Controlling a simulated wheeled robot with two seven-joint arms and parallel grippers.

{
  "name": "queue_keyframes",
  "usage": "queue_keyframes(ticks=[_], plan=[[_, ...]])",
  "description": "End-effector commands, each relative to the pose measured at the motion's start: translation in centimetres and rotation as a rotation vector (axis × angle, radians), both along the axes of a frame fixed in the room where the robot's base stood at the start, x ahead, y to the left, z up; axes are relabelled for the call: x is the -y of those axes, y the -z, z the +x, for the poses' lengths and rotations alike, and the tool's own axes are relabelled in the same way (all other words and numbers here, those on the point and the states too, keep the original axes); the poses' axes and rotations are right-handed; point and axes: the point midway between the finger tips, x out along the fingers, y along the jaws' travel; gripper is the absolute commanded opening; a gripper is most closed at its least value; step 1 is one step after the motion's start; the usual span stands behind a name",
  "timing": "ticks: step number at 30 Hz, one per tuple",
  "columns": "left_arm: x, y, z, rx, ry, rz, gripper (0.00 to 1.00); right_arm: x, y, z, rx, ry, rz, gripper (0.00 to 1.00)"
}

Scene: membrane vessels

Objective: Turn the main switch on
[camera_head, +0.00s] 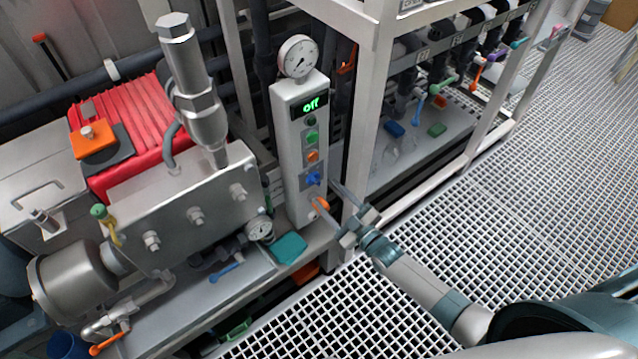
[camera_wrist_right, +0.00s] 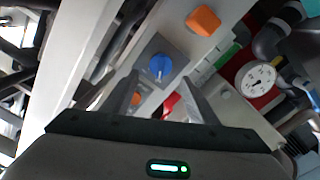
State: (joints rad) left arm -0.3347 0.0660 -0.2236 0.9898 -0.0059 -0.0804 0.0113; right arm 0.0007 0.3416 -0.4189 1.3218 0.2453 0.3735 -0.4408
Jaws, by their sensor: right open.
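The control panel (camera_head: 290,137) is a tall, narrow white box with a lit display (camera_head: 310,106) reading "off". Down its front are green and orange controls and, lower, a blue knob (camera_head: 313,179). Nothing readable marks which one is the main switch. My right gripper (camera_head: 322,193) is open and empty at the lower part of the panel. In the right wrist view the blue knob (camera_wrist_right: 160,67) appears just ahead of and between the open fingers (camera_wrist_right: 163,88), apparently untouched. An orange knob (camera_wrist_right: 203,20) is farther up right. My left gripper is not in view.
A round gauge (camera_head: 298,57) tops the panel. A pump with a metal block (camera_head: 185,205) and a small gauge (camera_head: 260,229) is left. Grated floor (camera_head: 540,170) is open at right.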

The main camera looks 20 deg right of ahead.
Motion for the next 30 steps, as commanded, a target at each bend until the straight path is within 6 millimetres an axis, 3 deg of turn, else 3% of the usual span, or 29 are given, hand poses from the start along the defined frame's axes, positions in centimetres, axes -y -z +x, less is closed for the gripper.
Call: queue_keyframes(ticks=[3, 9, 24, 29, 30], plan=[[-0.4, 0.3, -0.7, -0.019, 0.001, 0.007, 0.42, -0.8, -0.1, 2.0, 0.002, 0.0, 0.001, 0.53], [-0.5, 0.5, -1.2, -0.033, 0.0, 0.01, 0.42, -1.6, 0.0, 4.2, 0.0, -0.001, 0.001, 0.53], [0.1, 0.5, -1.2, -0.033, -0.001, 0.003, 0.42, -1.9, 0.0, 5.1, 0.0, 0.0, 0.001, 0.53], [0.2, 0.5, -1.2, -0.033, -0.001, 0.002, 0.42, -1.9, 0.0, 5.1, 0.0, 0.0, 0.001, 0.15], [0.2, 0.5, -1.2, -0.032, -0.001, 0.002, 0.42, -1.9, 0.0, 5.1, 0.0, 0.0, 0.001, 0.13]])
